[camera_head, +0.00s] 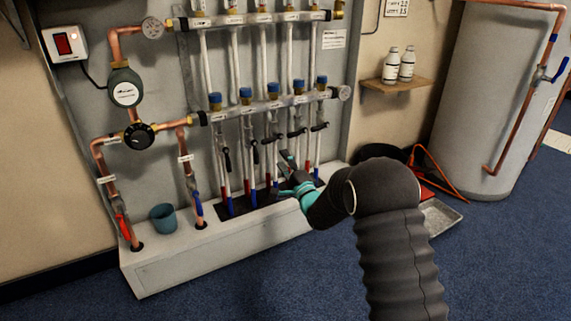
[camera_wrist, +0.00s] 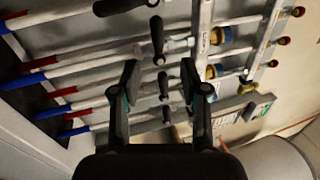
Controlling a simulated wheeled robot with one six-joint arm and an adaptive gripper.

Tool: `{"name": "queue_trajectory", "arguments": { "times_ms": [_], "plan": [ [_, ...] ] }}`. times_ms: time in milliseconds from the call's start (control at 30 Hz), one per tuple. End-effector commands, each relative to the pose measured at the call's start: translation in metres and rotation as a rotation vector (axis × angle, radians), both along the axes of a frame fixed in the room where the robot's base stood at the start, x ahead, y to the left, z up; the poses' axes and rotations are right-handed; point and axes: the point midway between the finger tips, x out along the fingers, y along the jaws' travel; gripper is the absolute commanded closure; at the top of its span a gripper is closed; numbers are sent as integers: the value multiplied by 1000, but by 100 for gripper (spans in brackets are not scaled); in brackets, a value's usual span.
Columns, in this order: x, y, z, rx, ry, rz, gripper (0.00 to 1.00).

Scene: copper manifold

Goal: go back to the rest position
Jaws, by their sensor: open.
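My gripper (camera_head: 287,174) is in front of the lower right part of the copper manifold, near the vertical pipes and their black valve handles. In the wrist view my gripper (camera_wrist: 159,82) has its two fingers spread apart, with no object held between them. A black valve handle (camera_wrist: 163,84) shows in the gap between the fingers; I cannot tell its exact distance from them. Another black handle (camera_wrist: 157,40) shows beyond the fingertips. The lower manifold bar (camera_head: 270,105) with blue caps runs above my gripper. My dark arm hides part of the plinth's right end.
The white plinth (camera_head: 190,255) runs under the pipes and carries a blue-grey cup (camera_head: 163,217). A black pump dial (camera_head: 138,136) and a gauge (camera_head: 125,94) are at left. A grey tank (camera_head: 490,100) stands at right, near a metal tray (camera_head: 440,217). Blue floor is clear in front.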

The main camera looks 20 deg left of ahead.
Motion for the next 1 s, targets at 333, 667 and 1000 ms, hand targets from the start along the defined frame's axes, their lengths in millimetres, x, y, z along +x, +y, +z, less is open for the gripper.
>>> {"name": "queue_trajectory", "arguments": {
  "times_ms": [333,667,1000],
  "plan": [
    [-5,-4,-2,0,0,0,55],
    [3,-5,-26,-217,-52,-66,55],
    [-28,-67,-155,-1049,82,-82,55]
  ]
}}
